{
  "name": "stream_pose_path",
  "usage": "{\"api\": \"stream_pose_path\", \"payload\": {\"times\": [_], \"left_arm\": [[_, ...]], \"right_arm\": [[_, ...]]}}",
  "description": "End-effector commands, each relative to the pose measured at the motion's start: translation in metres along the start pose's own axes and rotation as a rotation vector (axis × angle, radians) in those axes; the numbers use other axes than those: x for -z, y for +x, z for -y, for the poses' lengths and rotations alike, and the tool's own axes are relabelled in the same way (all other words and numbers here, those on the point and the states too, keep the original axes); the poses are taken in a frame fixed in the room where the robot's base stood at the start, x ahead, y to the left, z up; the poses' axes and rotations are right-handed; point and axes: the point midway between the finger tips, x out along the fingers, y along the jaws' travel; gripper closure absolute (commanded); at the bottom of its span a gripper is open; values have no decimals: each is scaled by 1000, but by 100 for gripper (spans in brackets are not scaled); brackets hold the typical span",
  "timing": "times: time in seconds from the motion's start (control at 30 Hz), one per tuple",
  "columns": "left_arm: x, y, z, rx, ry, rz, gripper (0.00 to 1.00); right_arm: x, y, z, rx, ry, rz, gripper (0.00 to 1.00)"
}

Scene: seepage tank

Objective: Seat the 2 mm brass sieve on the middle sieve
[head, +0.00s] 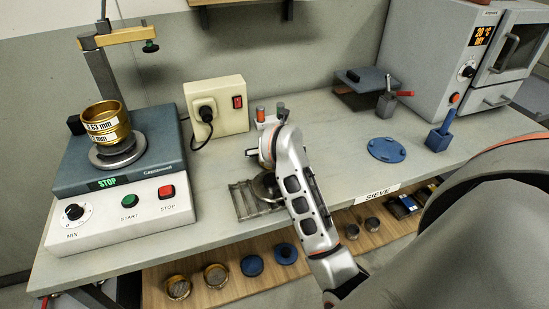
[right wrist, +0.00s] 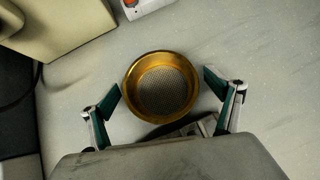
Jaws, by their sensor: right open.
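A brass sieve (right wrist: 160,87) with a fine mesh lies on the grey bench in the right wrist view. Its label does not show, and my arm hides it in the head view. My right gripper (right wrist: 162,92) is open, with one finger on each side of this sieve and gaps between fingers and rim. Stacked brass sieves (head: 104,122) stand on the shaker (head: 120,152) at the left; the upper label reads about .63 mm and the lower one is partly legible. My left gripper is in neither view.
The shaker's clamp arm (head: 125,36) overhangs the stack. A socket box (head: 217,108), a metal rack (head: 244,202), a blue disc (head: 386,149) and an oven (head: 450,60) are on the bench. A lower shelf (head: 215,285) holds more sieves and lids.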

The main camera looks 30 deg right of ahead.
Motion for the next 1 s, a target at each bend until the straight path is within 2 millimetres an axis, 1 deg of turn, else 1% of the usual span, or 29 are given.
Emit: {"api": "stream_pose_path", "payload": {"times": [0.03, 0.07, 0.1, 0.17, 0.2, 0.5, 0.67, 0.77, 0.87, 1.0], "left_arm": [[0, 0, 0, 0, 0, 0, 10], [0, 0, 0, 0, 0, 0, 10], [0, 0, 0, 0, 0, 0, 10], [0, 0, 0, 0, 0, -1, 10], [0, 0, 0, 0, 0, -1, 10], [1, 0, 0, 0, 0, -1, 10], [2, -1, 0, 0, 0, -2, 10], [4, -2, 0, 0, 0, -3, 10], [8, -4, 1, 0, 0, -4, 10], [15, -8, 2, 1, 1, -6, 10]], "right_arm": [[0, 0, 0, 0, 0, 0, 10], [0, 0, 0, 0, 0, 0, 18], [0, 0, 0, 0, 0, 0, 28], [0, 0, 0, 0, 0, 0, 44], [0, 0, 0, 0, 0, 0, 54], [-1, -1, 0, 1, -1, 1, 54], [-6, -5, 0, 1, -1, 4, 54], [-13, -12, 0, 0, 1, 5, 54], [-23, -22, 0, 0, 1, 5, 54], [-47, -46, -1, -2, 3, 7, 54]]}}
